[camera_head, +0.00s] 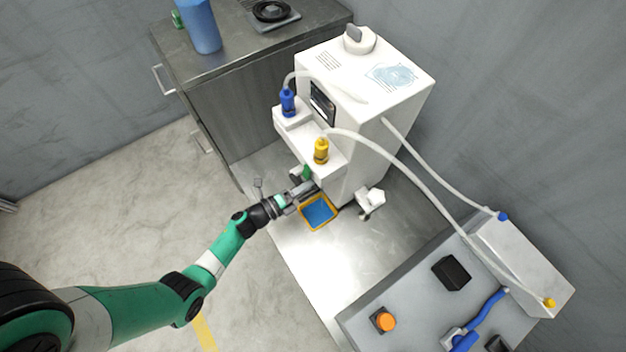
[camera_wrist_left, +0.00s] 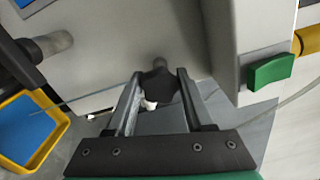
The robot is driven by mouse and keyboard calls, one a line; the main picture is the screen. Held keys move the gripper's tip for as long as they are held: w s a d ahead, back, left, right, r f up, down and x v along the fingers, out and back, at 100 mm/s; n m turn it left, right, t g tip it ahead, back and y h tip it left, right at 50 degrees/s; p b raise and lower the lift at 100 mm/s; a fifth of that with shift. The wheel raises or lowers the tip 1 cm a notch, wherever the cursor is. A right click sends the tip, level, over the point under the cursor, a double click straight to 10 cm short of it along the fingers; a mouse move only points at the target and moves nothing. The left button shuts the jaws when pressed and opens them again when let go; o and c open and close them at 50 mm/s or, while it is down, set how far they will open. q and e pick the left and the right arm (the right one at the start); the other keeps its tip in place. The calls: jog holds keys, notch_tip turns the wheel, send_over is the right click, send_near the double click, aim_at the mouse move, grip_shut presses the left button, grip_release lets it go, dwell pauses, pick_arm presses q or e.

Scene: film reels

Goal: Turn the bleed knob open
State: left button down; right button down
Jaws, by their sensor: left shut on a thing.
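The white machine (camera_head: 385,75) stands on the metal floor plate. In the left wrist view, a dark lobed knob (camera_wrist_left: 159,84) on the machine's pale lower face sits between my left gripper's fingers (camera_wrist_left: 158,92). I take it to be the bleed knob. The left gripper is shut on it, with one finger on each side. In the head view the left gripper (camera_head: 306,189) reaches in under the machine's front ledge, and the knob is hidden there. My right gripper is not in view.
A green lever (camera_wrist_left: 270,70) and a grey stub (camera_wrist_left: 52,43) flank the knob. A yellow-rimmed blue tray (camera_head: 318,226) lies just below the gripper. Blue (camera_head: 288,101) and yellow (camera_head: 321,151) fittings with hoses stand above on the ledge.

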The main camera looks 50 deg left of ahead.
pick_arm(q)
jog(key=n+p, duration=0.1)
jog(key=n, duration=0.3)
jog(key=shift+n, duration=0.4)
jog(key=n+p, duration=0.1)
jog(key=n, duration=0.3)
jog(key=shift+n, duration=0.3)
jog(key=shift+c, duration=1.4)
grip_release()
